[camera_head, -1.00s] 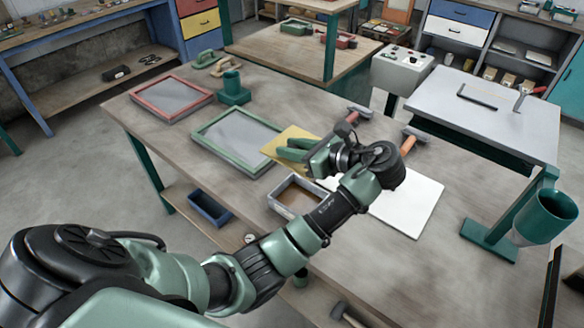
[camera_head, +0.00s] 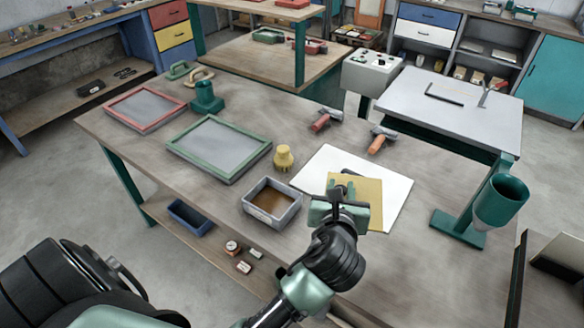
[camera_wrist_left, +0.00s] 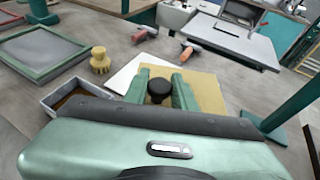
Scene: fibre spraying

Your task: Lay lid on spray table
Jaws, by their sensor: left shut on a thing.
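The lid (camera_head: 369,190) is a flat tan square plate with a black knob. My left gripper (camera_head: 342,192) has its green fingers on either side of the knob and is shut on it. In the left wrist view the knob (camera_wrist_left: 160,89) sits between the fingers, with the lid (camera_wrist_left: 207,92) around it. The lid shows over a white board on the wooden bench; any gap below it is hard to judge. The spray table (camera_head: 450,105), with a pale grey top and green legs, stands beyond the bench to the right. My right gripper is not in view.
The white board (camera_head: 318,168) lies on the wooden bench (camera_head: 240,92). A black handle-like bar (camera_head: 444,95) lies on the spray table. A green cup stand (camera_head: 500,200) stands at right.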

